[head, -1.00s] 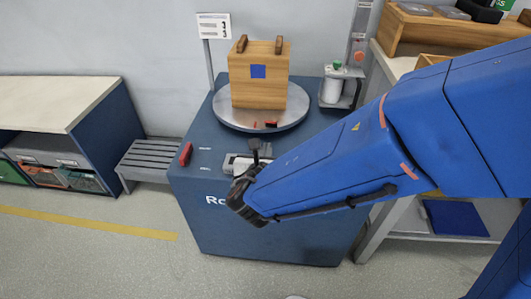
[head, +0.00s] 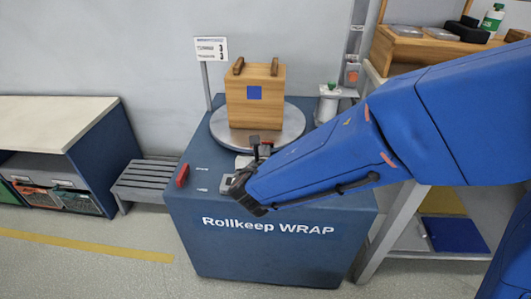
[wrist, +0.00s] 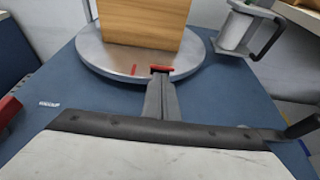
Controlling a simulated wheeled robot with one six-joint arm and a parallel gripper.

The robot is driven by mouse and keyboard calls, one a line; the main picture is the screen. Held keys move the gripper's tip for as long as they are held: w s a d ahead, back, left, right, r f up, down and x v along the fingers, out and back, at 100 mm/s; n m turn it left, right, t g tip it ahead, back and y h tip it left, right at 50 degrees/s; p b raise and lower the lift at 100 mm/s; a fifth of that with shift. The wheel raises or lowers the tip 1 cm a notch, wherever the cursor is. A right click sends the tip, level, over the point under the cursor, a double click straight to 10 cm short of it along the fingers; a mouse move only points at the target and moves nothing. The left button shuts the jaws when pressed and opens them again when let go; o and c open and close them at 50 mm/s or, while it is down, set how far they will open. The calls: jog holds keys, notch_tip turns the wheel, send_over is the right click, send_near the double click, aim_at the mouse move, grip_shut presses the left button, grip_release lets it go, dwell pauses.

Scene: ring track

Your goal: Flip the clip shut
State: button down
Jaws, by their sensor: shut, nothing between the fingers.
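The clip is probably the small red-topped piece (wrist: 161,69) at the near edge of the grey round turntable (wrist: 95,59). It shows in the wrist view just beyond my fingertips, and its lower part is hidden behind them. In the head view the turntable (head: 219,130) carries a wooden box (head: 272,105) with a blue square on its front. My gripper (head: 255,141) is shut and empty, reaching to the turntable's near edge. In the wrist view the fingers (wrist: 160,80) point at the red piece; I cannot tell whether they touch it.
A red lever (head: 182,175) stands on the blue cabinet top (head: 212,165) at left. A signpost (head: 211,50) rises behind, and a roller post with a white cylinder (head: 327,104) stands at right. A grey bench (head: 146,181) and shelving flank the cabinet.

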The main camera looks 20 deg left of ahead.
jog(key=shift+w+r+g+h, duration=0.2)
jog(key=shift+r+g+h, duration=0.1)
jog(key=shift+r+g, duration=0.25)
jog(key=shift+w+a+r+g+h, duration=0.25)
jog(key=shift+w+r+g, duration=0.45)
jog(key=shift+g, duration=0.5)
jog(key=shift+w+a+r+g+h, duration=0.1)
jog(key=shift+w+r+g+h, duration=0.2)
jog(key=shift+w+r+g, duration=0.65)
jog(key=shift+w+a+r+g+h, duration=0.25)
jog(key=shift+w+r+g, duration=0.15)
jog(key=shift+g, duration=1.1)
jog(key=shift+r, duration=0.1)
jog(key=shift+r, duration=0.7)
